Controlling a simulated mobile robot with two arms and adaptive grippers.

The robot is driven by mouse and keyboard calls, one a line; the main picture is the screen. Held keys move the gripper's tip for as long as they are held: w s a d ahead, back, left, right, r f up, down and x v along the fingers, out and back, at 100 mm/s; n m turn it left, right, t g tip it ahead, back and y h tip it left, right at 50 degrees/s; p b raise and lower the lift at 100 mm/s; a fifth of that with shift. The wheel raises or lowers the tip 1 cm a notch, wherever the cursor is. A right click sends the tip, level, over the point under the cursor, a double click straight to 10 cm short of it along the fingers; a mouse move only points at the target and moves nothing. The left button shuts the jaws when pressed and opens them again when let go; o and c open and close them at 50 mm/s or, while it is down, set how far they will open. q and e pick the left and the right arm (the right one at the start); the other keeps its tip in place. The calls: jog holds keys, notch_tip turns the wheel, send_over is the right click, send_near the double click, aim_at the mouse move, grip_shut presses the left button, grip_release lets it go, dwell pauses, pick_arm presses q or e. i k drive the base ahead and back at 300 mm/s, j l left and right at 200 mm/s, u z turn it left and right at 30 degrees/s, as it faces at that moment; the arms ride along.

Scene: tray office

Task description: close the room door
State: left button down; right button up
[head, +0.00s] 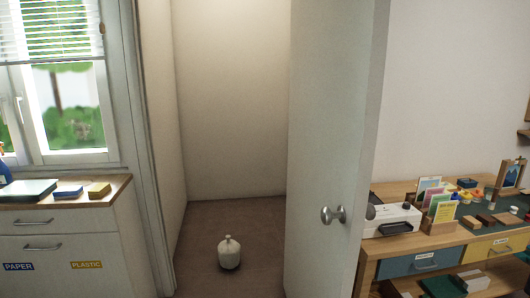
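The white room door (325,130) stands open in the middle of the head view. Its edge faces me, and a round silver knob (333,214) sits on its left face. Part of a second knob (370,212) shows past the edge. The doorway opens to the left of the door, with the white frame (150,150) on its left side. Neither of my grippers is in view. The bottom of the door is cut off by the picture's lower edge.
A white jug-like vessel (229,253) stands on the brown floor (200,275) beyond the doorway. A cabinet (62,240) under a window is at left. A wooden desk (368,262) with a printer (393,221) and small items is right of the door.

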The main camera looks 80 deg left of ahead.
aim_at(338, 48)
jog(key=i+u, duration=0.25)
jog(key=u, duration=0.2)
jog(key=i+l+u, duration=0.15)
jog(key=u, duration=0.3)
jog(key=i+l+u, duration=0.25)
jog(key=u, duration=0.2)
jog(key=i+l+u, duration=0.15)
jog(key=l+u, duration=0.15)
jog(key=u, duration=0.15)
jog(key=i+l+u, duration=0.15)
jog(key=l+u, duration=0.15)
jog(key=u, duration=0.15)
jog(key=i+l+u, duration=0.15)
jog(key=l+u, duration=0.25)
jog(key=i+l+u, duration=0.1)
jog(key=l+u, duration=0.3)
jog(key=l, duration=0.2)
jog(key=l+u, duration=0.4)
jog(key=l, duration=0.1)
